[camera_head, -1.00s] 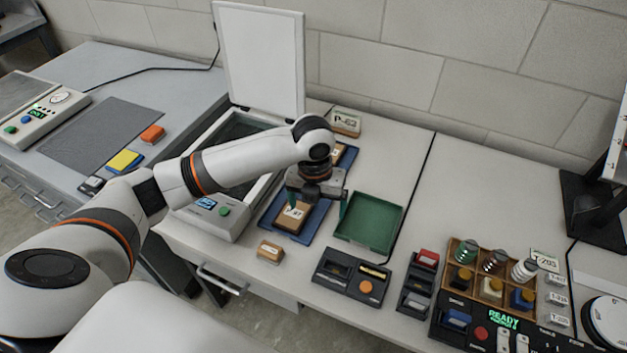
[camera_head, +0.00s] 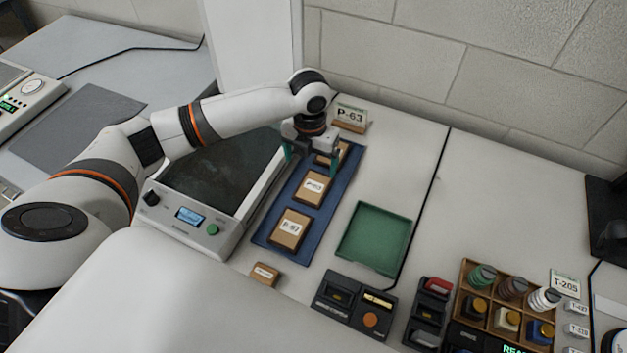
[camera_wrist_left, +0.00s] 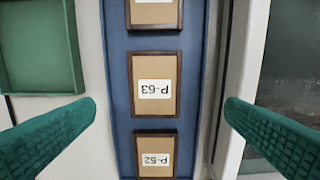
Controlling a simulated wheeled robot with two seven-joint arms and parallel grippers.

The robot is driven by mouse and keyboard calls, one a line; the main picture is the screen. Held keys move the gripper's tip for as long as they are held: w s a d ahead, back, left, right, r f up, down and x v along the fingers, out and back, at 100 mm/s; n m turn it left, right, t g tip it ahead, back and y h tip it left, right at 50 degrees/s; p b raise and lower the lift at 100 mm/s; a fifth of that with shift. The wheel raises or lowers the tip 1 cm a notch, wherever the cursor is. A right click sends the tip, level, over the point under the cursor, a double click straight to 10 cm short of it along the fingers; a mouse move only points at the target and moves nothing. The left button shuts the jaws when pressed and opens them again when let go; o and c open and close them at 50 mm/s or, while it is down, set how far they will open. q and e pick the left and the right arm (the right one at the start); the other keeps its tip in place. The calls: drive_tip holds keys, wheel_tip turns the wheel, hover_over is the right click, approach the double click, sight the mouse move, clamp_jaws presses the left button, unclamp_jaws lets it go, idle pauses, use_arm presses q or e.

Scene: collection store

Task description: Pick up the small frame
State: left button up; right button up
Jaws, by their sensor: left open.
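A blue tray (camera_head: 264,237) holds three brown-edged frames in a row. The near frame (camera_head: 290,230) looks largest, and the middle frame (camera_head: 313,187) is labelled P-63. The far frame (camera_head: 341,153) is partly hidden by my left gripper (camera_head: 312,158), which is open and empty above the tray's far end. In the left wrist view, the middle frame (camera_wrist_left: 156,110) lies between the open green fingers. The far frame (camera_wrist_left: 156,170), labelled P-52, looks smallest and is at the bottom. The near frame (camera_wrist_left: 153,14) is cut off at the top. My right gripper is not in view.
A P-63 sign (camera_head: 350,115) stands behind the tray. A green tray (camera_head: 374,238) lies to the right, empty. A small wooden block (camera_head: 264,273) and dark button boxes (camera_head: 354,302) are nearer.

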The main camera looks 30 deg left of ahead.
sight(313, 187)
use_arm(q)
drive_tip(key=shift+s+d+f, duration=0.1)
drive_tip(key=shift+s+f, duration=0.05)
drive_tip(key=shift+f, duration=0.45)
drive_tip(key=shift+s+f, duration=0.15)
drive_tip(key=shift+f, duration=0.85)
drive_tip(key=f, duration=0.3)
drive_tip(key=f+p, duration=0.1)
drive_tip(key=shift+w+d+f, duration=0.2)
drive_tip(key=shift+d+f, duration=0.1)
drive_tip(key=shift+f, duration=0.4)
drive_tip(key=shift+c, duration=0.5)
drive_tip(key=c, duration=0.9)
drive_tip(key=shift+c, duration=0.5)
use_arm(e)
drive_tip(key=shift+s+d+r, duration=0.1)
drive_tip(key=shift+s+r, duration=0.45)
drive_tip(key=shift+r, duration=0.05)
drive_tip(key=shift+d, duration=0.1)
